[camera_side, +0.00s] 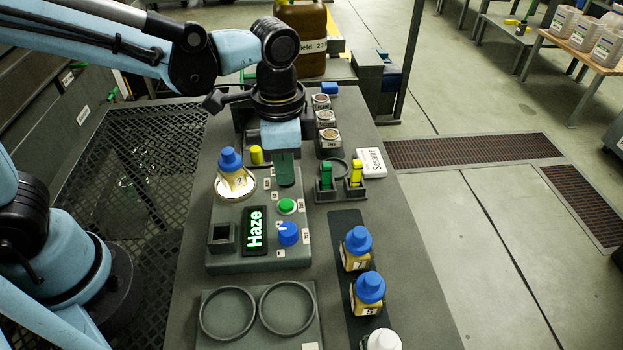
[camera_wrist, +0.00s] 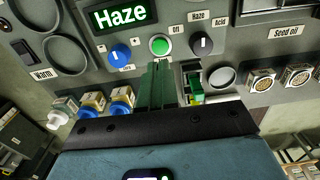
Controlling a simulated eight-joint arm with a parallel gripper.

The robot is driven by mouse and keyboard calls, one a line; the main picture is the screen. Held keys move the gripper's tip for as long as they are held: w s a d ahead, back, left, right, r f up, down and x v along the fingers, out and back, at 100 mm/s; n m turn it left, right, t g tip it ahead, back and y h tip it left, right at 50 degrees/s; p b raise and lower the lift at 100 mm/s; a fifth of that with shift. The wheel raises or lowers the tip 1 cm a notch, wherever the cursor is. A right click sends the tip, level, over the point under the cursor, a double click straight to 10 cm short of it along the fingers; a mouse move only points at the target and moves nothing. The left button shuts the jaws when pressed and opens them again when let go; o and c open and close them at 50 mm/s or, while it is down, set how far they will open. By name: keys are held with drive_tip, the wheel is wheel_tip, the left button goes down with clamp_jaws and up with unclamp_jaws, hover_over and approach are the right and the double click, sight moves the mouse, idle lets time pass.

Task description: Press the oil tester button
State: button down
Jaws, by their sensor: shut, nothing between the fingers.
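The oil tester (camera_side: 228,262) is a grey box on the bench with a lit display (camera_side: 255,230) reading "Haze", which also shows in the wrist view (camera_wrist: 120,14). Its round green button (camera_side: 287,205) sits right of the display's upper end, above a blue knob (camera_side: 288,233). In the wrist view the button (camera_wrist: 159,45) lies just past my fingertips. My gripper (camera_side: 286,182) has green fingers held together and empty, pointing down at the tester. The tips are close to the button, with a visible gap in the side view. The wrist view shows the shut fingers (camera_wrist: 160,68) too.
A blue-capped bottle (camera_side: 232,176) stands on the tester's round pad, left of my fingers. Several bottles (camera_side: 357,250) stand on a dark strip at right. A holder (camera_side: 341,192) with green and yellow pieces is close on the right. Two empty rings (camera_side: 227,314) lie in front.

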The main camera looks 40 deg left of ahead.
sight(288, 204)
drive_tip(key=shift+f, duration=2.8)
drive_tip(key=shift+f, duration=0.95)
wheel_tip(288, 204, up, 15)
drive_tip(key=shift+f, duration=0.15)
drive_tip(key=s+a+f+n+t, duration=0.1)
drive_tip(key=a+n+t, duration=0.2)
drive_tip(key=a, duration=0.3)
drive_tip(key=s+a+f+n+t, duration=0.1)
drive_tip(key=a+f+n+t, duration=0.1)
drive_tip(key=a+n+t, duration=0.2)
drive_tip(key=a+n, duration=0.2)
drive_tip(key=a, duration=0.1)
drive_tip(key=shift+s+a+f, duration=0.15)
drive_tip(key=shift+s+f, duration=0.05)
drive_tip(key=shift+s, duration=0.1)
